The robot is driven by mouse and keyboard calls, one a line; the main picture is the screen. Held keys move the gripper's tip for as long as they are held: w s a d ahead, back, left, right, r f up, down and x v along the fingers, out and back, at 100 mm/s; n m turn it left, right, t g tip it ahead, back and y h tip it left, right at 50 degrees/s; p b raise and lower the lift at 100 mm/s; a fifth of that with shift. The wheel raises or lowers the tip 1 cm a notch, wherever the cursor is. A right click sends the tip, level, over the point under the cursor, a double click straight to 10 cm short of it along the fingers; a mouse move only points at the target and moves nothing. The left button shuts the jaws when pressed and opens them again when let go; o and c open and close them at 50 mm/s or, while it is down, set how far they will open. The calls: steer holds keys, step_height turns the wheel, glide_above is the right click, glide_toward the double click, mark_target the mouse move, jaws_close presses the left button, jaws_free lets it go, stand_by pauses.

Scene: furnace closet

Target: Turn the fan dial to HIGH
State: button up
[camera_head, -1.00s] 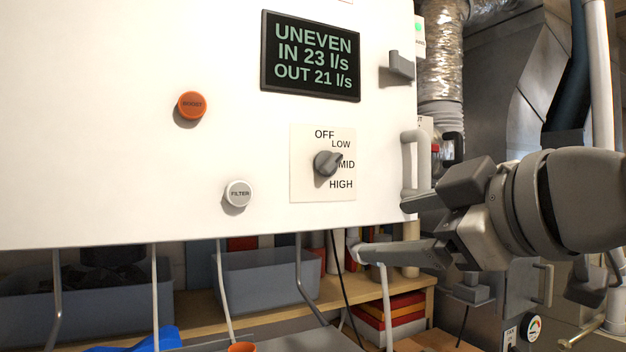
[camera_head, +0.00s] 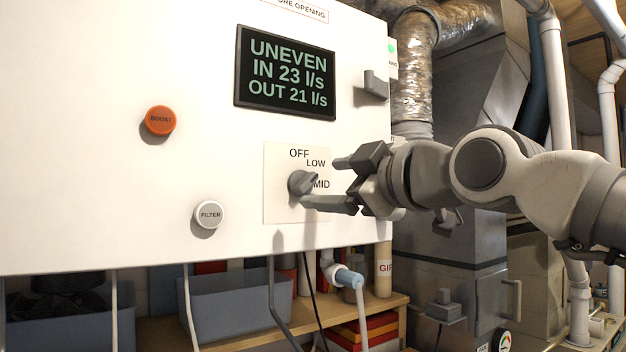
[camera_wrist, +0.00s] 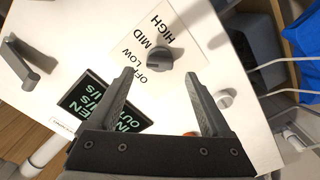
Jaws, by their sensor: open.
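The fan dial (camera_head: 299,183) is a grey knob on a pale plate (camera_head: 283,211) on the white unit. Its pointer tilts up and right, roughly between LOW and MID; I cannot tell exactly which. My gripper (camera_head: 320,182) is open and empty, just right of the dial in the head view. Its lower finger hides the HIGH label there. In the wrist view the dial (camera_wrist: 158,59) appears beyond the fingertips, in line with the gap between them (camera_wrist: 160,76). All the labels show in that view. I see no clear contact with the dial.
The display (camera_head: 285,73) reads UNEVEN, IN 23 l/s, OUT 21 l/s. An orange BOOST button (camera_head: 160,120) and a white FILTER button (camera_head: 209,214) are left of the dial. A grey latch (camera_head: 375,85) sticks out at the upper right. Bins and pipes lie below.

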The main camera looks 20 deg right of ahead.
mark_target(310, 184)
steer(key=shift+x, duration=2.35)
jaws_close()
